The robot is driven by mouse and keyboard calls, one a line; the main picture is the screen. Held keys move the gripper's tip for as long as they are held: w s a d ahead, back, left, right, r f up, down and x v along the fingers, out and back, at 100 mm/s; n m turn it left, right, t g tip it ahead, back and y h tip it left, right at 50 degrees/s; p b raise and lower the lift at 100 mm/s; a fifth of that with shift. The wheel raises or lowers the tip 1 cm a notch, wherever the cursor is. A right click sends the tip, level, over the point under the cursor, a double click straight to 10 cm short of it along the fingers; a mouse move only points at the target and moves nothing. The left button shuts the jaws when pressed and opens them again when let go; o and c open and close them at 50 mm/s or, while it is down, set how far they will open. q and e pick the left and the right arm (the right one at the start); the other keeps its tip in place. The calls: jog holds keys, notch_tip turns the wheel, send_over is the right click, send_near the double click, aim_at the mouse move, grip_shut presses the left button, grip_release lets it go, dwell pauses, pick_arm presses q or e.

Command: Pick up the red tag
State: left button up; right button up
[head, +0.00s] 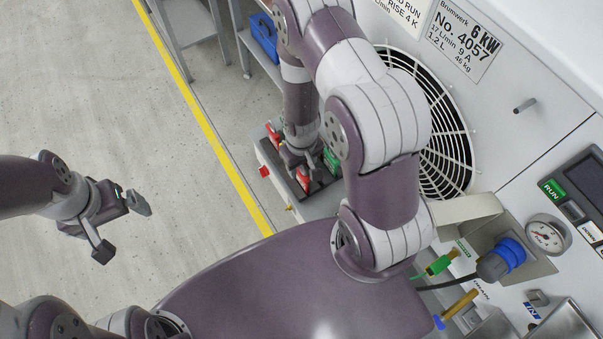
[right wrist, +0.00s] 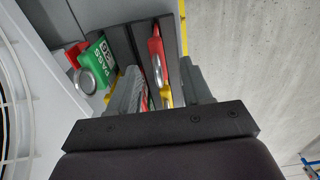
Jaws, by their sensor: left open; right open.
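Red tags stand in a dark slotted rack (head: 318,186) on a pale box beside the machine. One red tag (head: 303,179) shows just below my right gripper (head: 298,162) in the head view, and another red piece (head: 273,134) shows behind it. In the right wrist view, a red tag (right wrist: 156,48) with a silver disc lies in line with the gap between the open jaws of my right gripper (right wrist: 160,76). Whether the jaws touch it I cannot tell. A green PASS tag (right wrist: 97,60) is left of the jaws. My left gripper (head: 124,228) is open and empty above the floor.
The machine's panel with a round fan grille (head: 440,130) stands close right of the rack. A red knob (head: 264,171) is on the box's side. A blue bin (head: 264,36) sits on a shelf behind. Open floor lies left of the yellow line (head: 215,130).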

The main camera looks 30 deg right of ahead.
aim_at(301, 172)
jog(key=f+b, duration=0.1)
jog(key=f, duration=0.4)
jog(key=shift+w+d+f+b, duration=0.1)
jog(key=shift+w+f+b, duration=0.1)
jog(key=shift+f+b, duration=0.2)
grip_shut()
jog(key=shift+r, duration=0.15)
